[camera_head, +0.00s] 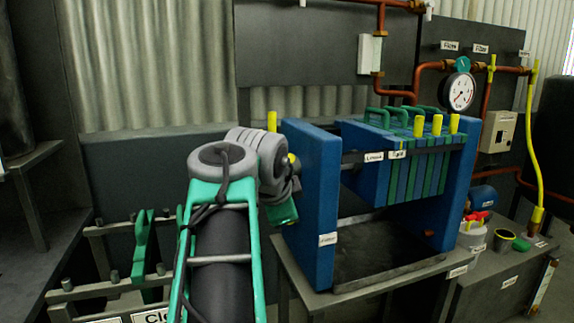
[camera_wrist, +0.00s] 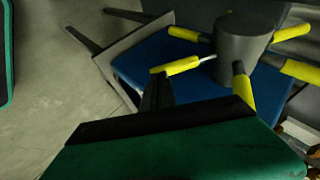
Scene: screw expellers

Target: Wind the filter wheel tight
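The filter wheel has a thick grey hub (camera_wrist: 243,45) and several spokes with yellow grips, seen close up in the wrist view against a blue plate. In the head view only yellow grips (camera_head: 271,121) show beside the blue end plate (camera_head: 312,190) of the filter press; my arm hides most of the wheel. My gripper (camera_wrist: 157,88) has its green body and dark bar across the bottom of the wrist view. One dark finger stands just below a yellow grip (camera_wrist: 176,66); I cannot tell whether they touch. In the head view, my gripper (camera_head: 283,208) is left of the end plate.
Green and blue filter plates (camera_head: 410,170) stand between the press ends above a dark tray (camera_head: 385,255). A pressure gauge (camera_head: 459,92) and copper pipes are behind. A low rack (camera_head: 110,285) stands left. Buckets (camera_head: 472,235) stand right.

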